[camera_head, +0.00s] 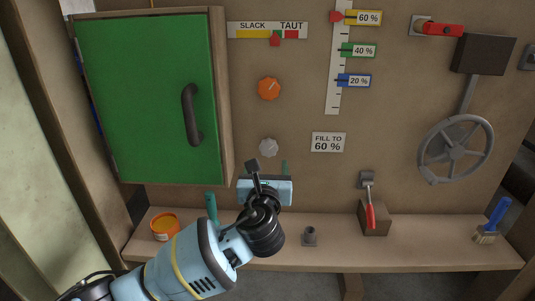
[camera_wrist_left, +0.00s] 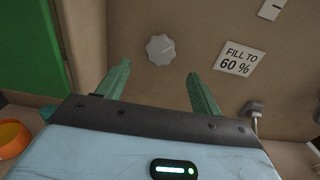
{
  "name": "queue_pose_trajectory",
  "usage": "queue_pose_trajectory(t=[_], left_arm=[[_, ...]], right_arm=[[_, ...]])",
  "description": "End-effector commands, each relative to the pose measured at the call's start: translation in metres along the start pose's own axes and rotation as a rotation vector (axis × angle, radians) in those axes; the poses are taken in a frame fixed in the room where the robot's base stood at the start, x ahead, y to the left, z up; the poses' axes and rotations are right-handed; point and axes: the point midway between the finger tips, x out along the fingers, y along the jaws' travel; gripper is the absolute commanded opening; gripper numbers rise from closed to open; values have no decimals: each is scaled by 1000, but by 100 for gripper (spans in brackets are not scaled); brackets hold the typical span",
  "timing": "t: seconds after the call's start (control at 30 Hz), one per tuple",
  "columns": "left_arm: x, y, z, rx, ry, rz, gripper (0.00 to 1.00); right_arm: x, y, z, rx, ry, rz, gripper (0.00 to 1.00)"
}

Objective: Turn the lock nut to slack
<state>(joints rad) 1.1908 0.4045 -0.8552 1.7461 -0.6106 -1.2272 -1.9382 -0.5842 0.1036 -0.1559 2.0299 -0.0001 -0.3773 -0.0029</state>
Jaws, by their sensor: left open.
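The lock nut appears to be the grey lobed knob (camera_head: 268,147) on the panel, below an orange knob (camera_head: 269,88). It also shows in the left wrist view (camera_wrist_left: 160,49), with a pale line on its face. My left gripper (camera_head: 266,171) is just below the grey knob, open and empty. In the left wrist view its two teal fingers (camera_wrist_left: 160,88) stand wide apart, with the knob beyond and between them, not touching. My right gripper is not in view.
A green cabinet door (camera_head: 150,100) with a dark handle stands at left. The shelf (camera_head: 330,257) holds an orange tub (camera_head: 164,226), a red-handled lever (camera_head: 370,215) and a blue brush (camera_head: 492,220). A handwheel (camera_head: 456,149) is at right. The panel around the grey knob is clear.

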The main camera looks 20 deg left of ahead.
Motion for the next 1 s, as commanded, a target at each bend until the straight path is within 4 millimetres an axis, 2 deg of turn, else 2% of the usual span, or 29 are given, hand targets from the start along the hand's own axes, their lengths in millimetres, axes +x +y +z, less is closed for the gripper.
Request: queue_pose_trajectory(t=[0.5,0.7,1.0], left_arm=[[63,0,-1,-2,1,0,66],[75,-1,0,-3,1,-2,66],[76,0,0,-4,1,-1,66]], right_arm=[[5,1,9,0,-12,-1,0],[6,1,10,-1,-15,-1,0],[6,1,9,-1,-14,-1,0]])
